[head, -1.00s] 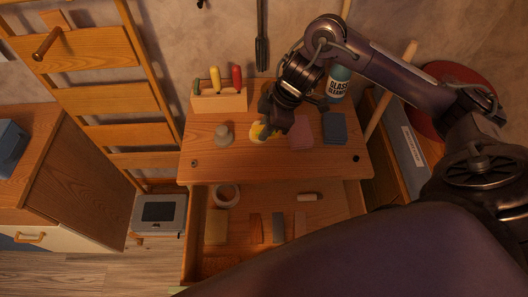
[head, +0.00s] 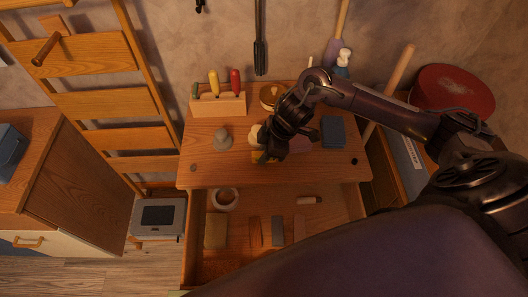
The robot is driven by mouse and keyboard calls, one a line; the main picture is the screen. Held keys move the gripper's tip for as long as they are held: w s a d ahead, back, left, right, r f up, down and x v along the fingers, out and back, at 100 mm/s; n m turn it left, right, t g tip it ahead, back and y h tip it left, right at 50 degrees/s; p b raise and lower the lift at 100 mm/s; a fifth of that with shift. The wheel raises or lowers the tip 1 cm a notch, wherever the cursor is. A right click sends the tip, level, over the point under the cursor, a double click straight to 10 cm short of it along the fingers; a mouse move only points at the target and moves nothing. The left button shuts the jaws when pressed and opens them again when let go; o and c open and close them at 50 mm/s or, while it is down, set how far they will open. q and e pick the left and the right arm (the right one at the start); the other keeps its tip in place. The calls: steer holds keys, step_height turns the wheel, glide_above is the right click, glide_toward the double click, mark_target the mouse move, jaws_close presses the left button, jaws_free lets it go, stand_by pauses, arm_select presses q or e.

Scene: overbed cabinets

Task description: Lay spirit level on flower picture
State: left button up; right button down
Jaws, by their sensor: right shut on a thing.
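My right gripper (head: 268,153) reaches down over the wooden worktop (head: 208,172), near its middle. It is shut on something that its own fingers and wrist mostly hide. A yellow patch (head: 260,157) shows at its fingertips and a pale patch (head: 255,134) just left of its wrist. I cannot tell whether these belong to the flower picture or to the held thing. I cannot make out the spirit level for certain. My left gripper is out of view.
A grey knob-like object (head: 222,139) stands left of the gripper. A pinkish pad (head: 300,145) and a blue-grey pad (head: 333,131) lie right. A tool block (head: 218,105) and round tin (head: 269,96) stand behind. Below, an open drawer (head: 340,207) holds several small items.

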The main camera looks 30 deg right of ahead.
steer(key=shift+f, duration=0.2)
steer(key=c, duration=1.3)
jaws_free()
steer(key=shift+c, duration=0.2)
steer(key=b+v, duration=0.1)
steer(key=v, duration=1.1)
steer(key=shift+r, duration=0.25)
steer(key=shift+f, duration=0.1)
